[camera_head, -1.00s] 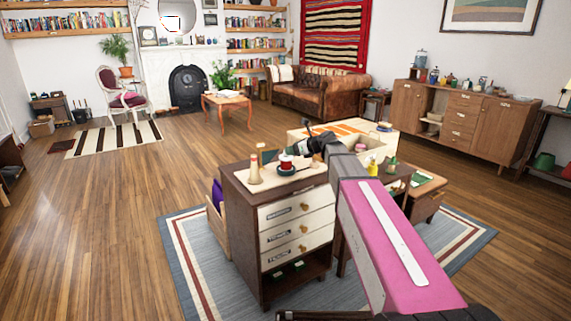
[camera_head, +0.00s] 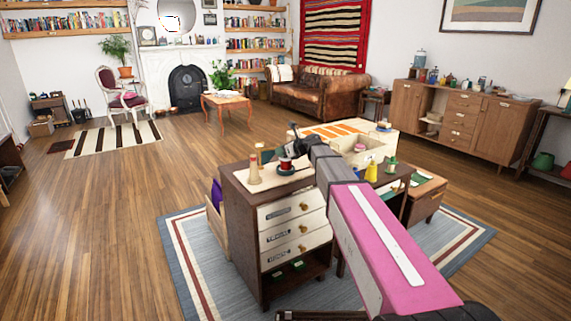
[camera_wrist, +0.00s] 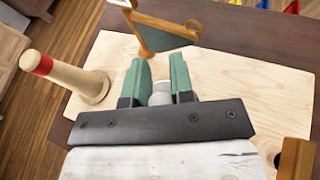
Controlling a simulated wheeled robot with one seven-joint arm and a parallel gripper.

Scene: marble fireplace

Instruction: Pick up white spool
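In the wrist view, a whitish rounded thing (camera_wrist: 160,93), likely the white spool, shows low in the gap between my two green fingers. The dark palm edge hides its lower part. My gripper (camera_wrist: 159,62) points over a pale wooden board (camera_wrist: 245,85), and its fingers stand apart. I see no clear grip on the whitish thing. In the head view, my gripper (camera_head: 296,142) is small and dark above the left end of the desk. I cannot make out the white spool there.
A wooden peg with a red band (camera_wrist: 66,74) stands left of the fingers. A wooden stand with a dark green triangular piece (camera_wrist: 160,32) is just past the fingertips. In the head view, a red spool (camera_head: 286,163) and a yellow bottle (camera_head: 371,171) stand on the desk.

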